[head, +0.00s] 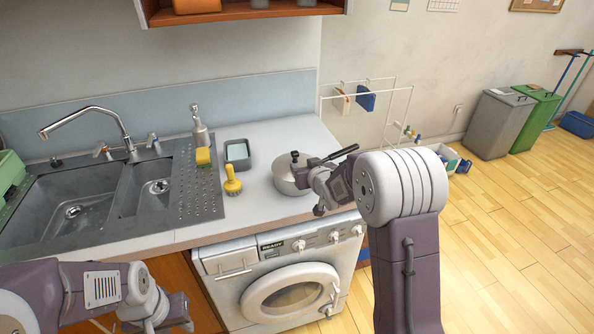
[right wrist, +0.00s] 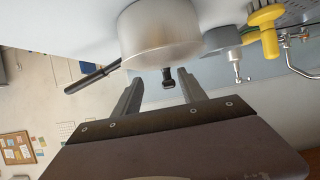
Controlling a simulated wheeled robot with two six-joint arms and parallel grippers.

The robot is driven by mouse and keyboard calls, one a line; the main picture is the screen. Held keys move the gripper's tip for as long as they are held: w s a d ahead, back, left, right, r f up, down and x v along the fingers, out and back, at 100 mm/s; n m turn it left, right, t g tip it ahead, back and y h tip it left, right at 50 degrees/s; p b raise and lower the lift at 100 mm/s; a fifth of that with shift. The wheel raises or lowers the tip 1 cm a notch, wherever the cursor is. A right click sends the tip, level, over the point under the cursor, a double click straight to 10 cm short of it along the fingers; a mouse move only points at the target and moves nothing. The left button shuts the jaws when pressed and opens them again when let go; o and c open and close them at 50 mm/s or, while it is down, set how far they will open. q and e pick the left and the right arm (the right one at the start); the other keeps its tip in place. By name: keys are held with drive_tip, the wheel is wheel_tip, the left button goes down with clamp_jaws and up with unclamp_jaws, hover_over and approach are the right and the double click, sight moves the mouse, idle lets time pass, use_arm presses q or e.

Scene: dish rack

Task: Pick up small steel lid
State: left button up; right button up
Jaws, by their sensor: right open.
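The small steel lid (head: 284,165) sits on a steel pot (head: 284,182) on the counter. Its dark knob (head: 294,155) stands up in the middle. My right gripper (head: 308,184) is at the pot's right side, close to the lid. In the right wrist view, turned upside down, the open fingers (right wrist: 160,75) point at the pot, with the knob (right wrist: 168,77) showing between them, apart from both. My left gripper (head: 178,312) is low at the front left; its fingers are not clear.
The pot's long dark handle (head: 338,154) points right and back. A yellow brush (head: 232,182), a grey tray (head: 238,153) and a soap dispenser (head: 200,128) stand left of the pot. The sink (head: 72,210) is farther left. A washing machine (head: 290,285) is below the counter.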

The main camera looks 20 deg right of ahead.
sight(299, 157)
drive_tip(key=shift+w+r+t, duration=0.4)
drive_tip(key=shift+w+r, duration=0.25)
drive_tip(key=x, duration=0.3)
drive_tip(key=shift+w+a+f+p, duration=0.1)
drive_tip(key=shift+w+a+p, duration=0.1)
drive_tip(key=shift+p, duration=0.2)
drive_tip(key=shift+w+f, duration=0.1)
drive_tip(key=shift+w, duration=0.1)
drive_tip(key=x, duration=0.3)
drive_tip(key=p+x, duration=0.1)
drive_tip(key=x, duration=0.1)
drive_tip(key=shift+w+a, duration=0.1)
drive_tip(key=shift+a, duration=0.3)
drive_tip(key=shift+c, duration=0.9)
clamp_jaws()
